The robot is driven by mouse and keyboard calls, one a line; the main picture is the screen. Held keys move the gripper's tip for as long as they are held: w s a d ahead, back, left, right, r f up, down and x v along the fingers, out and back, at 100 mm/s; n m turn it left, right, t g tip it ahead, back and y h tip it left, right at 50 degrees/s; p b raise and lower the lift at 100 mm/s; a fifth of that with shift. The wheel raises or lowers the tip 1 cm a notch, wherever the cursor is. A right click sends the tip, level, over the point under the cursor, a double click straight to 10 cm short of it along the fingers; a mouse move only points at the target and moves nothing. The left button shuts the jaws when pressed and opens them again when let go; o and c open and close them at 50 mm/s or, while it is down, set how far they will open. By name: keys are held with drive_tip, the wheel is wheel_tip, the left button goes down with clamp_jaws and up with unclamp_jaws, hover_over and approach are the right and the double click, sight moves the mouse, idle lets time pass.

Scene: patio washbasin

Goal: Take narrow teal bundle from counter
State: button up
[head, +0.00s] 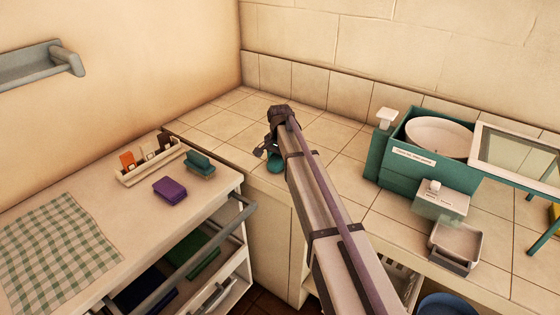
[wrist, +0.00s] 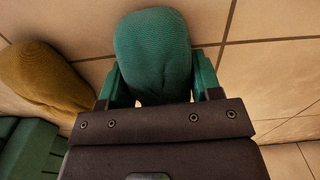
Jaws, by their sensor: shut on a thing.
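The teal bundle (wrist: 152,50) is a rounded, ribbed cloth thing in the wrist view, close in front of my gripper (wrist: 158,78). The two green fingers are shut on it, one on each side. In the head view my gripper (head: 267,152) is over the tiled counter (head: 228,123) left of the middle, and a bit of the teal bundle (head: 275,163) shows beside it. My arm hides part of that area. I cannot tell whether the bundle touches the tiles.
A mustard bundle (wrist: 42,82) lies left of the teal one in the wrist view, near a green ridged thing (wrist: 28,150). A green washbasin unit (head: 398,165) stands right of my arm. A white cabinet (head: 100,200) with an open drawer is at left.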

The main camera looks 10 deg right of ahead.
drive_tip(key=shift+r, duration=0.1)
wheel_tip(320, 180, up, 10)
drive_tip(key=p, duration=1)
drive_tip(key=shift+r, duration=0.1)
drive_tip(key=shift+f, duration=0.2)
